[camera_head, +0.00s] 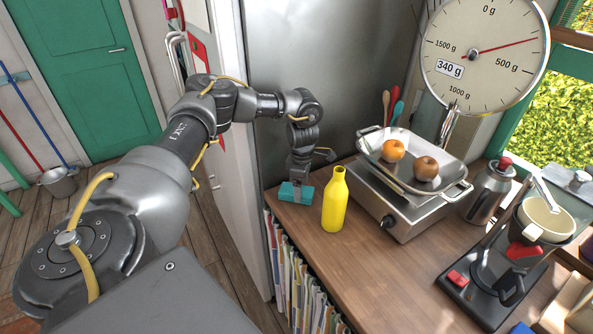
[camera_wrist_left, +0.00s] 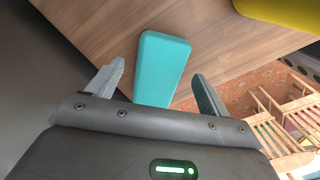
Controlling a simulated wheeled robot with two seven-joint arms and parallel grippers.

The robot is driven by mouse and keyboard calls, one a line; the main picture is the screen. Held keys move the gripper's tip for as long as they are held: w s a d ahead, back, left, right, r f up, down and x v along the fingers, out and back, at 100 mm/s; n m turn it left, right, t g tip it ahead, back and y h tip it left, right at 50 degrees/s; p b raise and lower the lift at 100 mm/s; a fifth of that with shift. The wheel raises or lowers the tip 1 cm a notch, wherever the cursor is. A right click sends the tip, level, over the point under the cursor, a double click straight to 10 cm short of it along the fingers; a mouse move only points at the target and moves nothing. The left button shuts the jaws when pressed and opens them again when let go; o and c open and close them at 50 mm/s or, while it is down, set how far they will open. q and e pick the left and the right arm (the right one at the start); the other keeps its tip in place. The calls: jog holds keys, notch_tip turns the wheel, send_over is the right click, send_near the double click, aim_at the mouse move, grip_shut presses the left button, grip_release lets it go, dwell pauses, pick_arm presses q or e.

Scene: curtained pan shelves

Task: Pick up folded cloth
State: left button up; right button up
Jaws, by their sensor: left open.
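The folded cloth (camera_head: 289,193) is a small teal rectangle lying on the wooden counter, left of the yellow bottle. My left gripper (camera_head: 296,188) is right at it, pointing down from above. In the left wrist view the teal cloth (camera_wrist_left: 162,65) lies between and beyond the two grey fingertips (camera_wrist_left: 158,80). The fingers are spread, with a gap on each side of the cloth. Part of the cloth is hidden behind the gripper body. My right gripper is not in view.
A yellow bottle (camera_head: 335,200) stands close right of the cloth. A kitchen scale (camera_head: 395,205) with a fruit-filled metal pan stands beyond it. A grey metal panel (camera_head: 310,70) rises behind. Books (camera_head: 300,280) line the shelf below the counter's left edge. The counter's front middle (camera_head: 380,290) is clear.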

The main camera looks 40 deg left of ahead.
pick_arm(q)
jog(key=shift+f+p, duration=0.3)
jog(key=shift+f, duration=1.15)
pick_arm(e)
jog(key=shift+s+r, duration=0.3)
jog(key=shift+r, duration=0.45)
pick_arm(q)
jog(key=shift+c, duration=0.4)
jog(key=c, duration=1.1)
jog(key=shift+o, duration=0.2)
